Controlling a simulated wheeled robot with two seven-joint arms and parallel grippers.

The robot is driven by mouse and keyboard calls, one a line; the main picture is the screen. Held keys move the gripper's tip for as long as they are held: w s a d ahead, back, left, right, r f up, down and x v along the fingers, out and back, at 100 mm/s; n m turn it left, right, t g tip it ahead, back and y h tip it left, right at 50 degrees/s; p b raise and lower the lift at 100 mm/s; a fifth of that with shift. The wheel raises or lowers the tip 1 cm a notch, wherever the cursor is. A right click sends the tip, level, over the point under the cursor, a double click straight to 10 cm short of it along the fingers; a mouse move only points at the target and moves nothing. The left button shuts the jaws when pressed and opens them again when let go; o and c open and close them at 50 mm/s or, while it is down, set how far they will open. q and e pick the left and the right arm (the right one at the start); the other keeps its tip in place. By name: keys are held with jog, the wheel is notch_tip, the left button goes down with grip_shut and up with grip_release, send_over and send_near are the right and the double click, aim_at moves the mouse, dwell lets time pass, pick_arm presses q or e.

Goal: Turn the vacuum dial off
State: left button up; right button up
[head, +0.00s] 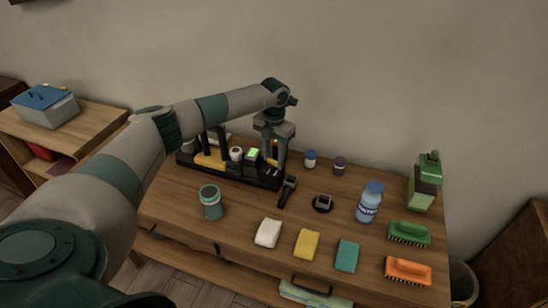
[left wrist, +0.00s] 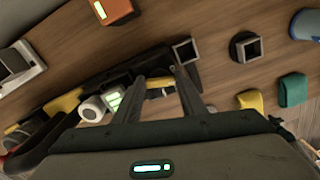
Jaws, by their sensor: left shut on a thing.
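A long black-and-yellow unit (head: 224,171), which I take to be the vacuum, lies along the back of the wooden table. It has a white round part (head: 236,153) and a green-lit panel (head: 253,153); the same white part (left wrist: 92,108) and panel (left wrist: 113,100) show left of the fingers in the left wrist view. My left gripper (head: 272,159) points down at the unit's right part. Its fingers (left wrist: 163,78) are shut on a small part there, apparently the vacuum dial, mostly hidden between them; its setting cannot be read. My right gripper is not in view.
Right of the unit are a dark tool (head: 287,192), a small black round thing (head: 322,203), two small jars and a blue-capped bottle (head: 368,203). A teal can (head: 211,202) stands in front. Sponges and brushes (head: 408,270) line the front. The wall is close behind.

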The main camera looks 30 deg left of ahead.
aim_at(273, 160)
pick_arm(q)
jog(key=shift+a+n, duration=0.1)
jog(key=shift+n, duration=1.5)
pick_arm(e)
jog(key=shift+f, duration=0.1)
pick_arm(q)
jog(key=o, duration=1.1)
jog(key=shift+c, duration=0.2)
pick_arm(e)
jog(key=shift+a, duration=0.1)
pick_arm(q)
jog(key=shift+r, duration=0.1)
notch_tip(273, 160, up, 6)
jog(key=shift+b, duration=1.1)
notch_tip(273, 160, up, 11)
jog(key=b, duration=0.2)
jog(key=shift+r, duration=0.2)
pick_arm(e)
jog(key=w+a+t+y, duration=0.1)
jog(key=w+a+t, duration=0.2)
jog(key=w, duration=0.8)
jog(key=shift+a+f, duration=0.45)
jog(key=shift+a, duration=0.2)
